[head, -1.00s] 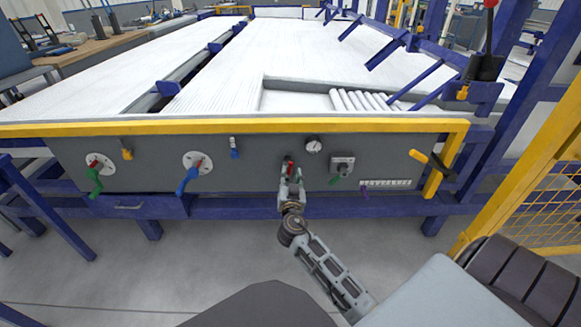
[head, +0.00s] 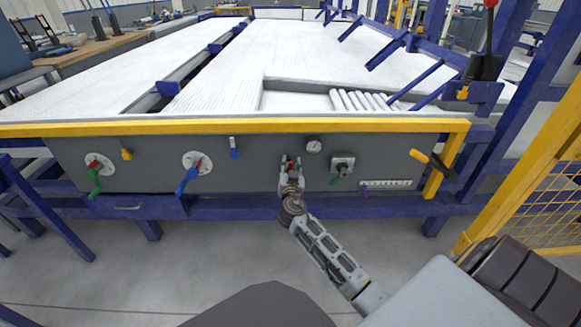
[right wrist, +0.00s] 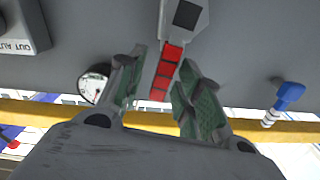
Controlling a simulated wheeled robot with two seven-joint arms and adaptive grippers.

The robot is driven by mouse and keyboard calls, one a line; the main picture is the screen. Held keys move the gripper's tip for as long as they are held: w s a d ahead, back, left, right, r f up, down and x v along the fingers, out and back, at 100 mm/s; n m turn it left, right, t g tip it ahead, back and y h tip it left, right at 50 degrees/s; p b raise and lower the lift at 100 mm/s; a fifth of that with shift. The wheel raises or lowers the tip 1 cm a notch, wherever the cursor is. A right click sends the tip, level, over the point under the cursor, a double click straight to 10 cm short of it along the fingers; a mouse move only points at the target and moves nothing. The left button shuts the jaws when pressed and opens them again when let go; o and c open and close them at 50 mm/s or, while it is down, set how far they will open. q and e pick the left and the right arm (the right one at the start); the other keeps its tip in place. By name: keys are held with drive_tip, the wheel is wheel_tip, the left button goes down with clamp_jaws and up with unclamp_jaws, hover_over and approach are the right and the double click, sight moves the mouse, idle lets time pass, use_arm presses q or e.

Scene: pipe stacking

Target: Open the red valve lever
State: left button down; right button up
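The red valve lever (head: 291,163) is on the grey front panel (head: 260,155), a little left of the round gauge. In the right wrist view the ridged red lever (right wrist: 165,75) runs down from its grey valve body (right wrist: 186,15) into the space between my fingers. My right gripper (head: 290,168) is at the lever, and its fingers partly hide it in the head view. In the right wrist view the right gripper (right wrist: 158,85) is open. One green-padded finger is on each side of the lever, with visible gaps. My left gripper is not in view.
A round gauge (head: 313,146) and a grey box with a green lever (head: 342,163) are right of the red lever. A small blue lever (head: 235,150) is to its left. Larger blue (head: 188,178) and green (head: 94,178) levers are farther left. A yellow rail (head: 220,126) runs above.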

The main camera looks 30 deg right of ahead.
clamp_jaws()
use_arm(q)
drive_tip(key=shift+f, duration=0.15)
use_arm(e)
drive_tip(key=shift+a, duration=0.1)
drive_tip(key=shift+w+a+n+b, duration=0.15)
drive_tip(key=shift+n+b, duration=0.2)
drive_tip(key=shift+n, duration=0.15)
drive_tip(key=shift+w+a+n, duration=0.1)
drive_tip(key=shift+a+n, duration=0.1)
drive_tip(key=shift+n, duration=0.1)
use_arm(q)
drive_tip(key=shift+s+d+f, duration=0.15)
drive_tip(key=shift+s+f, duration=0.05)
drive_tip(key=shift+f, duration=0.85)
use_arm(e)
drive_tip(key=shift+a+n, duration=0.1)
drive_tip(key=shift+n, duration=0.2)
